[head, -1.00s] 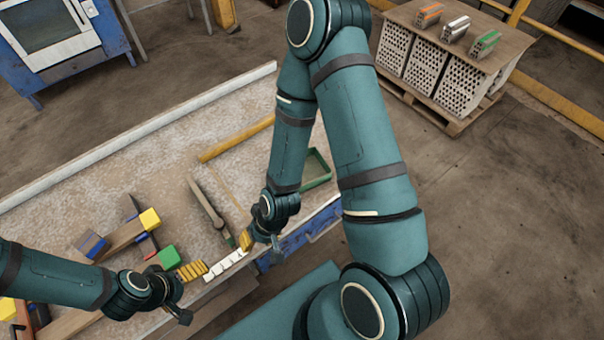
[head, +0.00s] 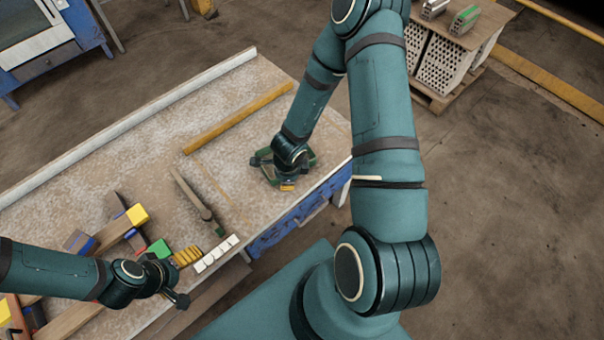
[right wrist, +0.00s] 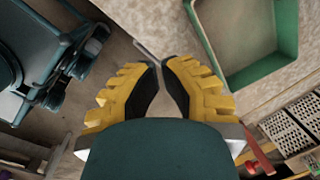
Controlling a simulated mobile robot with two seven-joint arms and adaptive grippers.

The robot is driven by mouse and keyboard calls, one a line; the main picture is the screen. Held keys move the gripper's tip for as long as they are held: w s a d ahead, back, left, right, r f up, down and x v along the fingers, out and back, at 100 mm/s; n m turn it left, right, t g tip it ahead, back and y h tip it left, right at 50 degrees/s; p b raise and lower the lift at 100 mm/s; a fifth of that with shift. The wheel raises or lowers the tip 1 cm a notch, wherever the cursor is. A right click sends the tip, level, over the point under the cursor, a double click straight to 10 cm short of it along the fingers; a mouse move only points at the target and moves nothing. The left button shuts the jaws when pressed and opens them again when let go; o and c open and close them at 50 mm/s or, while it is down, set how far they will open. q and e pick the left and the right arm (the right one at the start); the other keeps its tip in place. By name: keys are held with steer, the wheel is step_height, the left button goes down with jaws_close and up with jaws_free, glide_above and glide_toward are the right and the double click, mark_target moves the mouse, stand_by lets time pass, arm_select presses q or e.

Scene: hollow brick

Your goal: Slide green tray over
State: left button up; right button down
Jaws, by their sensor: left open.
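The green tray (head: 266,173) lies on the worktable near its right front edge. In the head view my right gripper (head: 287,184) is at the tray and hides much of it. In the right wrist view the tray (right wrist: 264,72) shows at the upper right, beside the right finger and not between the fingers. The yellow fingertips of my right gripper (right wrist: 161,66) nearly meet, with nothing seen between them. My left gripper (head: 178,283) is open near the table's front edge, just below the yellow pieces (head: 187,256), away from the tray.
White pieces (head: 216,253) stand in a row by the front edge. A hammer (head: 199,201) and a long yellow bar (head: 237,118) lie left of the tray. Coloured blocks and wood crowd the left side. The tabletop between bar and hammer is clear.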

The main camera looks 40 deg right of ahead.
mark_target(299, 181)
steer(key=d+m+g, duration=0.1)
steer(key=d+m, duration=0.6)
steer(key=m, duration=0.4)
steer(key=f+b, duration=0.1)
steer(key=f, duration=0.2)
steer(key=f+b, duration=0.1)
steer(key=f, duration=0.2)
steer(key=s+f+b, duration=0.1)
steer(key=f, duration=0.3)
steer(key=shift+d+f, duration=0.1)
steer(key=shift+d, duration=0.1)
steer(key=w, duration=0.3)
steer(key=shift+f, duration=0.15)
arm_select(q)
steer(key=shift+x, duration=1.65)
arm_select(e)
steer(key=shift+w, duration=0.6)
arm_select(q)
steer(key=shift+s+a, duration=0.1)
steer(key=shift+s, duration=0.1)
